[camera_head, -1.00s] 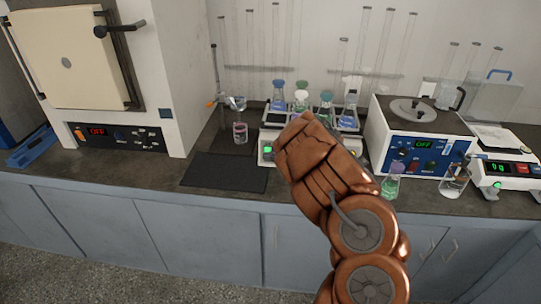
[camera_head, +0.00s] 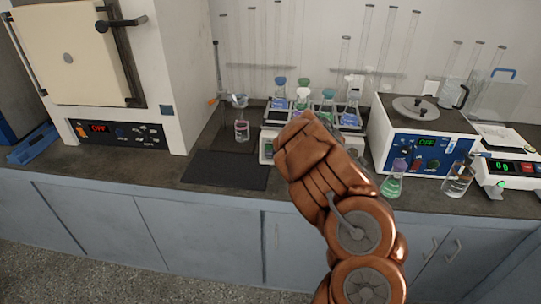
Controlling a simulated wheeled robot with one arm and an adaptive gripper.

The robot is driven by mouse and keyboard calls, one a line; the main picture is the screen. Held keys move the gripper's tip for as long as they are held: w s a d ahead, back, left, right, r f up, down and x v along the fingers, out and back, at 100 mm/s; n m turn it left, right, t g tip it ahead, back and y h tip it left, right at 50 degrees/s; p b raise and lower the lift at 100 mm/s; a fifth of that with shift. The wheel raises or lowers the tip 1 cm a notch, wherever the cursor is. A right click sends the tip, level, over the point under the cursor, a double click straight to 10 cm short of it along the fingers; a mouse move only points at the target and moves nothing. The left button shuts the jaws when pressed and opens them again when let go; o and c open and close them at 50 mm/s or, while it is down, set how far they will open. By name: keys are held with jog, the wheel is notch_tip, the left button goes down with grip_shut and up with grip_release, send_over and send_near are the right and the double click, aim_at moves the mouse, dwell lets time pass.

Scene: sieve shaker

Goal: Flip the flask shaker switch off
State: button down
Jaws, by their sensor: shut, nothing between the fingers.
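The flask shaker (camera_head: 266,147) stands on the bench at the middle, a pale box with a rack of several stoppered flasks (camera_head: 303,98) on top. A small light patch shows at the left of its front panel; I cannot make out the switch. My copper-coloured arm reaches up from the bottom right and covers the right part of the shaker's front. My gripper is hidden behind the arm's end, so I cannot see its fingers or whether they touch the shaker.
A furnace (camera_head: 177,70) with a red OFF display stands left. A dark mat (camera_head: 225,172) lies left of the shaker. Glass tubes stand behind.

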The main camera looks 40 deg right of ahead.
jog(key=shift+r, duration=0.2)
jog(key=shift+r+p, duration=0.35)
jog(key=shift+r, duration=0.25)
jog(key=s+a+r+b, duration=0.1)
jog(key=s+r, duration=0.3)
jog(key=s, duration=0.8)
jog(key=shift+a+r+b, duration=0.2)
jog(key=shift+r+b, duration=0.2)
jog(key=shift+b, duration=0.5)
jog(key=shift+s, duration=0.1)
